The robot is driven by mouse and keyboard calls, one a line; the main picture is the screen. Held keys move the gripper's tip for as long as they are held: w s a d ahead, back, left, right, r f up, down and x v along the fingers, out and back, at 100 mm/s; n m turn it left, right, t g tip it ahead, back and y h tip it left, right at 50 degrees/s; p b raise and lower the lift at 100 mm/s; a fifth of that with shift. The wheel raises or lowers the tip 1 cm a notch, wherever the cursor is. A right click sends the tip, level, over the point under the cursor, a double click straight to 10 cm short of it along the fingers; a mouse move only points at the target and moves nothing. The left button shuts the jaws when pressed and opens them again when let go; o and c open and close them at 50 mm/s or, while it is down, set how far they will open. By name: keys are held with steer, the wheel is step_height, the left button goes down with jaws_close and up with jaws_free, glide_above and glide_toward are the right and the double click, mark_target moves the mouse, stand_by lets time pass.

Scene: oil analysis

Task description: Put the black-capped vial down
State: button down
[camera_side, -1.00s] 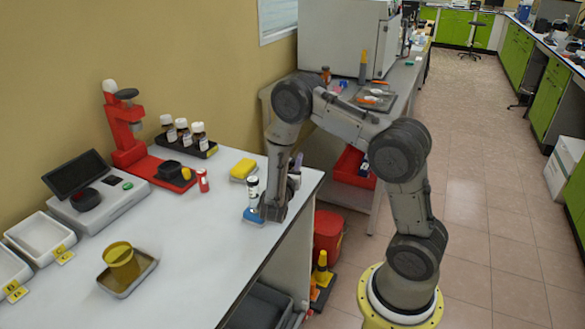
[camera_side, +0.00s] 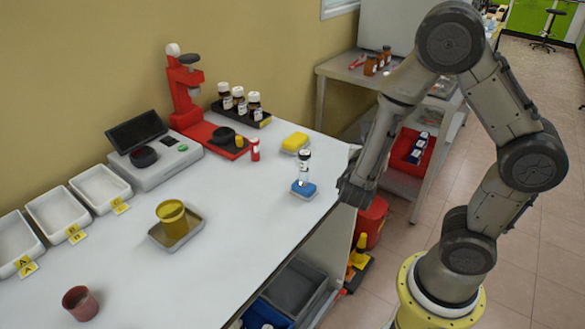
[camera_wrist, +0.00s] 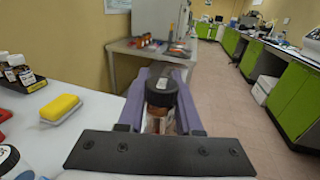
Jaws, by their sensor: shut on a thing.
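The black-capped vial (camera_wrist: 162,94) is between the purple fingers of my gripper (camera_wrist: 160,115) in the wrist view. Its black cap faces the camera, and some brown glass and a pale label show below. In the side view my gripper (camera_side: 352,192) is at the right edge of the white bench, right of a small vial on a blue base (camera_side: 303,188). The held vial is hidden there behind my gripper. I cannot tell from these frames whether its bottom touches anything.
A yellow sponge (camera_side: 295,142) lies behind the blue base. A black rack (camera_side: 243,113) holds three vials, near a red stand (camera_side: 190,105). A yellow cup (camera_side: 173,218) stands on a tray, left of open bench surface. A side table (camera_side: 345,68) is beyond the bench gap.

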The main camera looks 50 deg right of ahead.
steer(key=w+a+n+t+y, duration=0.4)
steer(key=w+a+t, duration=0.15)
steer(key=a, duration=0.35)
steer(key=w+a+n+t+y, duration=0.35)
steer(key=w+a+t, duration=0.2)
steer(key=a, duration=0.45)
steer(key=shift+n+g, duration=0.3)
steer(key=shift+n, duration=0.05)
steer(key=w+f, duration=0.3)
steer(key=w, duration=0.1)
steer(key=w+f, duration=0.3)
steer(key=w, duration=0.2)
steer(key=w+f, duration=0.3)
steer(key=w, duration=0.1)
steer(key=shift+w, duration=0.25)
steer(key=shift+w+f, duration=0.15)
steer(key=shift+w+a+f, duration=0.1)
steer(key=shift+w+f, duration=0.05)
steer(key=shift+f, duration=1.5)
steer(key=shift+f, duration=0.15)
steer(key=c, duration=0.6)
jaws_free()
